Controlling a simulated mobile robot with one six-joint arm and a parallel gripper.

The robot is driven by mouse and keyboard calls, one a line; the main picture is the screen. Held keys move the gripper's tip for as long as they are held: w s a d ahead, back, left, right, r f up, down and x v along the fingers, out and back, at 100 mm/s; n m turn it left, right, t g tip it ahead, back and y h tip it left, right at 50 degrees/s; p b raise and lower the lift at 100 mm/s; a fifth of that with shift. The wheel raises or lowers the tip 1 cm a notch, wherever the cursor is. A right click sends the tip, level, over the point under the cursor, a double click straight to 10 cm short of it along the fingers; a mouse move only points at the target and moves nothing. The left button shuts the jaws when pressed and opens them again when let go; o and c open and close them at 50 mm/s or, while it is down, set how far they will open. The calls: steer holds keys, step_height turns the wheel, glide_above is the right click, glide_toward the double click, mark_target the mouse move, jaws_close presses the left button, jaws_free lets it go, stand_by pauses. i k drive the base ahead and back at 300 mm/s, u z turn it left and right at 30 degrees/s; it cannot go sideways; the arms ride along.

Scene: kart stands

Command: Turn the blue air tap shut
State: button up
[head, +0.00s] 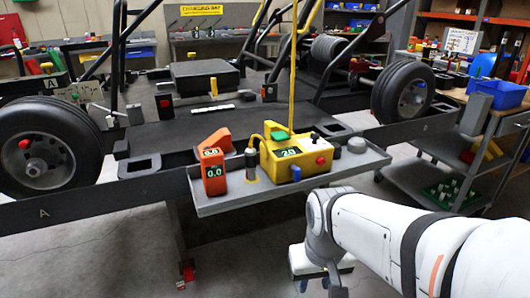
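A small blue knob (296,173), which looks like the air tap, sits low on the front of a yellow box (272,164). The knob stands about upright; I cannot tell whether it is open or shut. The box rests on a grey tray and has a green-lit display reading about 2.0, a green part on top and a red button. My gripper (318,285) hangs below and to the right of the tray, apart from the knob. Its fingers are partly cut off by the bottom edge, and its opening is unclear.
The grey tray (225,207) also holds an orange meter (213,172) and a dark cylinder (251,164). A yellow hose rises from the box. Kart wheels (37,152) stand left and right. A grey cart (440,183) stands at right. The floor below the tray looks mostly clear.

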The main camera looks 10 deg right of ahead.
mark_target(296, 171)
steer(key=u, duration=1.05)
steer(key=k, duration=1.75)
steer(key=z, duration=0.45)
steer(key=i, duration=1)
steer(key=z, duration=0.1)
